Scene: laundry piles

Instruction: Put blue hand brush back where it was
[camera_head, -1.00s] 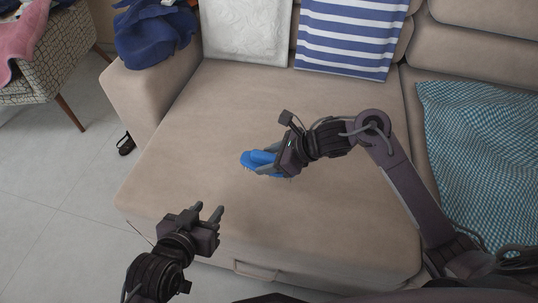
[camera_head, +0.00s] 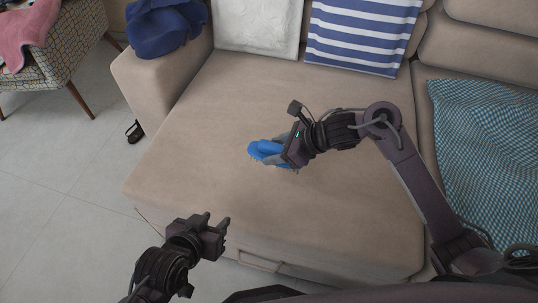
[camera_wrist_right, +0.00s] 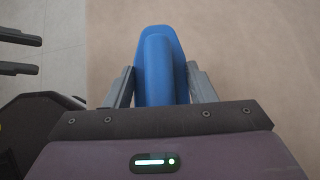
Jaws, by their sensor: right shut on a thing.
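The blue hand brush (camera_head: 263,149) is in my right gripper (camera_head: 276,153), over the middle of the beige sofa seat (camera_head: 330,205). I cannot tell whether it touches the cushion. In the right wrist view the brush (camera_wrist_right: 160,65) lies between the two fingers of the right gripper (camera_wrist_right: 162,82), which press on its sides; its near end is hidden by the gripper body. My left gripper (camera_head: 216,221) is empty, with its fingers apart, near the sofa's front left edge. Its fingers also show at the left of the right wrist view (camera_wrist_right: 22,52).
A white pillow (camera_head: 257,22) and a blue-striped pillow (camera_head: 362,32) lean on the backrest. Blue cloth (camera_head: 165,30) lies on the left armrest. A patterned chair (camera_head: 60,55) with pink cloth (camera_head: 30,38) and a dark shoe (camera_head: 134,132) are at left. A teal checked blanket (camera_head: 485,150) lies at right.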

